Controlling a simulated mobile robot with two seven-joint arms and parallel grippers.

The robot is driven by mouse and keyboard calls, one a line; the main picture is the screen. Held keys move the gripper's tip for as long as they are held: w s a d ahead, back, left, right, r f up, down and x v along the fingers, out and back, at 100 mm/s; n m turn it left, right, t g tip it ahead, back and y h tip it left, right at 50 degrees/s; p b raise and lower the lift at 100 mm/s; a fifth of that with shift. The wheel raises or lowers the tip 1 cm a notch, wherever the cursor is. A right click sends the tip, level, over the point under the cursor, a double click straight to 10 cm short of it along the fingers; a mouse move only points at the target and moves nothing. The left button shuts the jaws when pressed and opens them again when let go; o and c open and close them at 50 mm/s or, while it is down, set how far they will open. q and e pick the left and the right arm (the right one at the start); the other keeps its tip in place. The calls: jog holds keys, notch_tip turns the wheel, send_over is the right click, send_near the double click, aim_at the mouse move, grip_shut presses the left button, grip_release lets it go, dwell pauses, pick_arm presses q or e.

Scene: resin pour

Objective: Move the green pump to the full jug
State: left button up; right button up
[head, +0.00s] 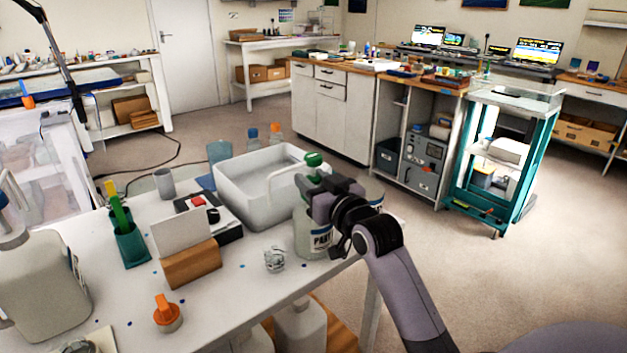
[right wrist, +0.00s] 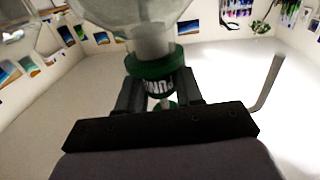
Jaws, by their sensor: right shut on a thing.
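The green pump shows its green top (head: 313,159) and a pale spout reaching left in the head view. My right gripper (head: 322,198) is shut on it, at a dark band with white lettering under a green collar (right wrist: 150,66) in the right wrist view. The pump stands over a pale tub (head: 312,238) marked "PART"; whether its lower end is inside is hidden by the gripper. A large translucent jug (head: 38,275) stands at the table's left front, with a pale spout above it. I cannot tell which container is the full jug. My left gripper is out of view.
A white basin (head: 262,200) sits behind the gripper. A wooden block with a card (head: 190,262), an orange-topped cap (head: 167,315), a crumpled clear item (head: 274,259) and a green holder (head: 131,244) stand on the white table. Another labelled container (head: 377,200) is partly hidden behind my gripper.

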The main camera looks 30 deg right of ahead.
jog(key=o, duration=1.2)
jog(key=s, duration=0.6)
jog(key=shift+s+a, duration=0.25)
jog(key=shift+s, duration=0.1)
jog(key=shift+s+r+p, duration=0.2)
jog(key=shift+r+p, duration=0.1)
jog(key=shift+r, duration=0.1)
notch_tip(320, 180, up, 4)
jog(key=p, duration=0.5)
jog(key=shift+r, duration=0.25)
jog(key=shift+f, duration=0.1)
